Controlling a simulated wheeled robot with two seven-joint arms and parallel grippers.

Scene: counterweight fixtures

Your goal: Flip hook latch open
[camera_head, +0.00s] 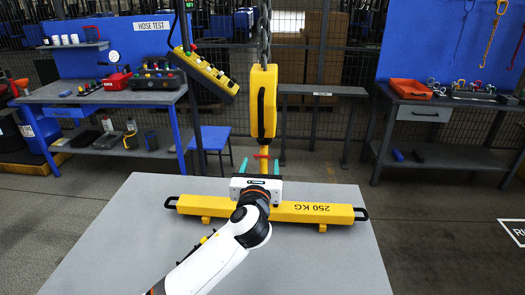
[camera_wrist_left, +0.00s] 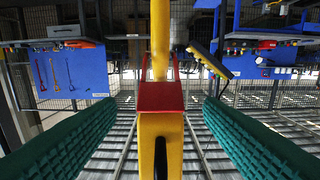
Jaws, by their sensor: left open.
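A yellow hoist block (camera_head: 263,103) with a black handle hangs on a chain above the table. A yellow hook (camera_head: 264,149) comes out below it, with a red part (camera_head: 262,156), possibly the latch, across it. My left gripper (camera_head: 260,166) is open in front of the hook, its teal fingers to either side; contact is not visible. My wrist hides the hook's lower end. In the left wrist view, which looks upside down, the red part (camera_wrist_left: 160,96) lies between the open fingers, with the yellow shank (camera_wrist_left: 160,35) above. My right gripper is not in view.
A yellow bar weight (camera_head: 310,212) marked 250 KG, with black end handles, lies across the grey table (camera_head: 330,265) behind my wrist. A yellow control box (camera_head: 205,72) hangs at upper left of the hook. Workbenches stand further back on both sides.

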